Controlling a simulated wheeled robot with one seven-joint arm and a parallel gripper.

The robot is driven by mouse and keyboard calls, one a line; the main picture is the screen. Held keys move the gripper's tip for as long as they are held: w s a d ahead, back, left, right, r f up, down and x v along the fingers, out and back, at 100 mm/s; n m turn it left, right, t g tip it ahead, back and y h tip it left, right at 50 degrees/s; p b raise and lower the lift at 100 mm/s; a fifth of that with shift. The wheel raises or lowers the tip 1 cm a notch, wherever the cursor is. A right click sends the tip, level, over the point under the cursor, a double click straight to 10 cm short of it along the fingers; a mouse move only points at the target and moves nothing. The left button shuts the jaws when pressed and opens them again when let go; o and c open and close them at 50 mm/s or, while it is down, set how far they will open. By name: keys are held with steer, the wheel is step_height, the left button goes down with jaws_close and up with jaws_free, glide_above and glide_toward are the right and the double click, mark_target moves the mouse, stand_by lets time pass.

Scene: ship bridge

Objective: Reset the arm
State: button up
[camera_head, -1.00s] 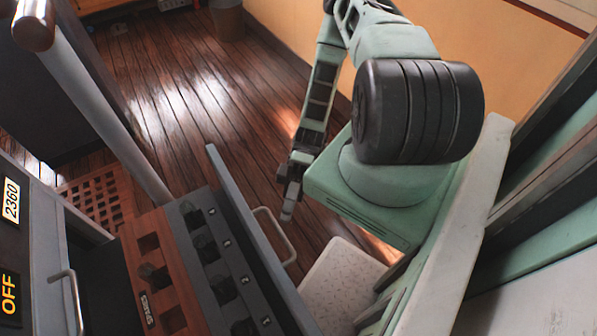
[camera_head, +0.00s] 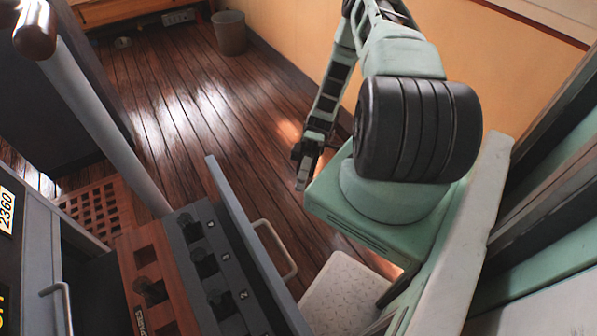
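My arm shows at the upper middle right of the head view, folded with its forearm hanging downward. My gripper (camera_head: 302,171) points down at the end of the forearm, above the wooden floor and apart from the open drawer. It is seen from the side and is small, so I cannot tell whether its fingers are open or shut. I see nothing hanging from it.
An open drawer (camera_head: 247,240) with a handle (camera_head: 275,250) holds numbered slots and a wooden rack (camera_head: 150,280) with dark knobs. A grey rail (camera_head: 100,110) stands at left. A bin (camera_head: 230,33) stands at the back. The wooden floor (camera_head: 205,110) between is clear.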

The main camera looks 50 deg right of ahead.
stand_by(0.3)
steer(key=w+a+r+n+h, duration=0.1)
steer(key=w+a+r+h, duration=0.2)
steer(key=a+r+h, duration=0.45)
steer(key=w+a+r+h, duration=0.2)
steer(key=a+r+h, duration=0.4)
steer(key=r+h, duration=0.15)
steer(key=s+a+r+t+h, duration=0.2)
steer(key=s+a+r+t, duration=0.45)
steer(key=a, duration=0.25)
step_height(320, 180, up, 13)
steer(key=t+p, duration=0.1)
steer(key=p, duration=1.1)
steer(key=shift+a+n, duration=0.3)
